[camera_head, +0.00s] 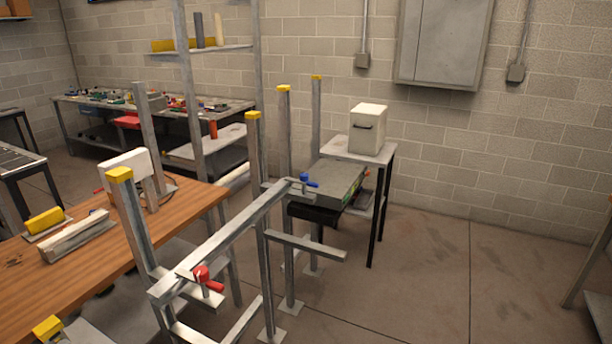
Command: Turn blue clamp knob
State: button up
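The blue clamp knob (308,181) sits at the far end of a long grey metal rail (230,229), just above the rail's end and beside a yellow-capped upright post. It is small in the picture, so its exact angle is hard to tell. A similar red clamp knob (206,278) sits at the near end of the same frame. My gripper is not in view.
Grey posts with yellow caps (119,174) stand around the rail. A wooden table (150,212) is at left. A grey flat case (335,184) and a small table with a white box (368,128) stand behind the blue knob. Floor (430,290) at right is clear.

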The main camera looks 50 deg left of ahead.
aim_at(304, 177)
jog(key=z, duration=0.1)
jog(key=i, duration=2.7)
jog(key=u, duration=2)
